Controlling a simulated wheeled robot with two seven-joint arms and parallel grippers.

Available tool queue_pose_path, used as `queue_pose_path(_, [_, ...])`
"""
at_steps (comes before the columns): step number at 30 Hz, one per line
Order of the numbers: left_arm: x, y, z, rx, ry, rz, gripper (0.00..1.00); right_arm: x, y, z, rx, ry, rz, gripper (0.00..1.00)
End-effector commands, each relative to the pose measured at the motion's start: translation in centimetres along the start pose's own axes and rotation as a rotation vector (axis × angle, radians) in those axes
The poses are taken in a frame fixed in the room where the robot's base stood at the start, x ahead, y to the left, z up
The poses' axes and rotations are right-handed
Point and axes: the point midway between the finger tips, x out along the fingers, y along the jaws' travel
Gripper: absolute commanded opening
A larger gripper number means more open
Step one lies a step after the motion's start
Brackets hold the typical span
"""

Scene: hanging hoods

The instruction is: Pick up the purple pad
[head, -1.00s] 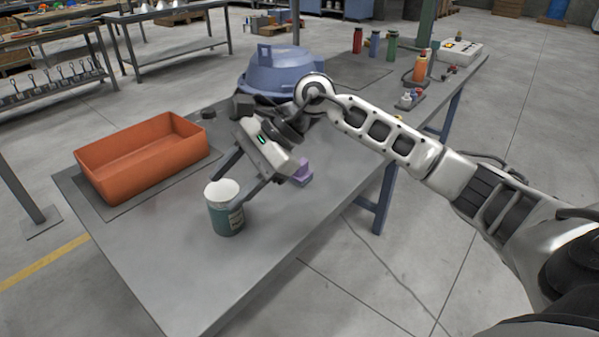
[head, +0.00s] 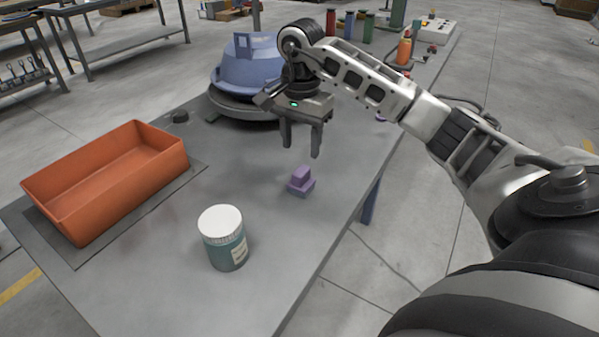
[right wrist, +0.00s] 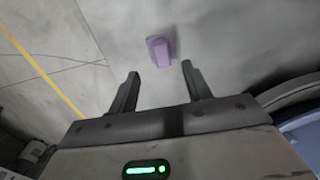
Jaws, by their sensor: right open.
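The purple pad (head: 301,182) is a small block with a raised grip on a wider base. It lies on the grey table (head: 262,238) near its right edge. My right gripper (head: 301,152) is open and empty, above and a little behind the pad, fingers pointing down. In the right wrist view the pad (right wrist: 161,49) shows beyond the open fingertips (right wrist: 159,72), roughly between them and apart from both. My left gripper is not in view.
A teal jar with a white lid (head: 223,238) stands in front of the pad. An orange bin (head: 110,180) sits on a mat at the left. A blue hood (head: 247,66) stands behind my gripper. Several bottles (head: 350,25) are at the far end.

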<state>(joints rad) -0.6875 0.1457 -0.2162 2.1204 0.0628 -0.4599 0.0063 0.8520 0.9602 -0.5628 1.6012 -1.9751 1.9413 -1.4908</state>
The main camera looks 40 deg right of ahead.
Motion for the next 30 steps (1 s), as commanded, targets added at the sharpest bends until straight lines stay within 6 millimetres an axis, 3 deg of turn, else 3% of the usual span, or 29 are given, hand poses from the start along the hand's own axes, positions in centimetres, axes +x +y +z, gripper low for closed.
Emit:
queue_pose_path(3, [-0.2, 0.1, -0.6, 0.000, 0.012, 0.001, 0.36, 2.1, 0.0, 0.1, 0.000, -0.002, 0.002, 0.49])
queue_pose_path(11, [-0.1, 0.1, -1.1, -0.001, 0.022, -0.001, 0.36, 3.9, 0.0, -0.1, 0.000, -0.002, 0.000, 0.49])
queue_pose_path(19, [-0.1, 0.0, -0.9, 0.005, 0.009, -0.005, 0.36, 7.8, -0.1, -0.4, 0.001, -0.003, 0.001, 0.49])
queue_pose_path(29, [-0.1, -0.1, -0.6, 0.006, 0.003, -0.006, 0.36, 8.6, -0.1, -0.5, 0.001, 0.001, -0.003, 0.49])
queue_pose_path(30, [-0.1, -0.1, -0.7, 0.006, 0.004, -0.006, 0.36, 8.6, -0.1, -0.5, 0.001, 0.001, -0.003, 0.41])
